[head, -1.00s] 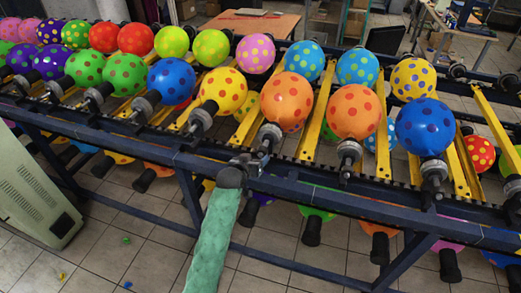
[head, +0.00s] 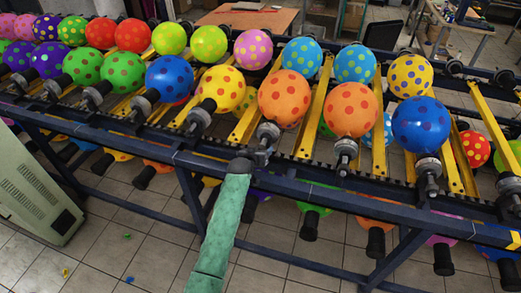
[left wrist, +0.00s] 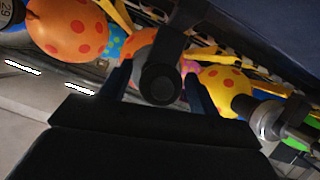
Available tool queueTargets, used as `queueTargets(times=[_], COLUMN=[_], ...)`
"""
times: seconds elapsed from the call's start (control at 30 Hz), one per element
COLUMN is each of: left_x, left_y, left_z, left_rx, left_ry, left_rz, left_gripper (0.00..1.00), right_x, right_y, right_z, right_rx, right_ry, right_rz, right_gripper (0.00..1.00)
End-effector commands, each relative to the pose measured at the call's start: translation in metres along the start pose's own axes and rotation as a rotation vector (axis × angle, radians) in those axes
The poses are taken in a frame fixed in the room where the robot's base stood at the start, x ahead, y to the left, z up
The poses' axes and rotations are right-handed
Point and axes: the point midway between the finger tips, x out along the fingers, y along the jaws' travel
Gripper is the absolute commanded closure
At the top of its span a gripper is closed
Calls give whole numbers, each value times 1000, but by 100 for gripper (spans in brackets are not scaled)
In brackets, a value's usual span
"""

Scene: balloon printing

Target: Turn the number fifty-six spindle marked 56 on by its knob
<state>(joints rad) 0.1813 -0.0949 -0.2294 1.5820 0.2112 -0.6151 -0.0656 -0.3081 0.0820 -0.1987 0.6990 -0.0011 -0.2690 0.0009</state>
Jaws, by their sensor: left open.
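My left gripper (head: 256,157), on the green-sleeved arm, is at the front rail just below the spindle (head: 268,133) that carries an orange dotted balloon (head: 284,98). In the left wrist view the open fingers (left wrist: 158,92) stand on either side of a dark round knob (left wrist: 160,84). An orange balloon shows behind that knob. Whether the fingers touch the knob is hard to tell. No 56 mark is readable on this spindle in either view. My right gripper is in neither view.
Dark blue rails (head: 330,195) run along the front. More balloons hang below. A pale green cabinet (head: 35,195) stands at left.

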Motion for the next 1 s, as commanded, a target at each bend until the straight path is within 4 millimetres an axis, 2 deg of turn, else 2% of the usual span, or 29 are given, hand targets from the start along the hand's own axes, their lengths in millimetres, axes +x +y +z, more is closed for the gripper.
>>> queueTargets(times=[0.07, 0.3, 0.67, 1.0], left_x=[0, 0, 0, 0], left_y=[0, 0, 0, 1], left_z=[0, 0, -1, 0], left_rx=[0, 0, 47, 269], left_ry=[0, 0, 0, 0], left_rz=[0, 0, -19, -111], left_gripper=[39, 84, 84, 84], right_x=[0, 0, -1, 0], right_y=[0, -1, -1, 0], right_z=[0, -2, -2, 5], right_rx=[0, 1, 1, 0], right_ry=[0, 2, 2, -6], right_rz=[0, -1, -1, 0], right_gripper=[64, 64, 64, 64])
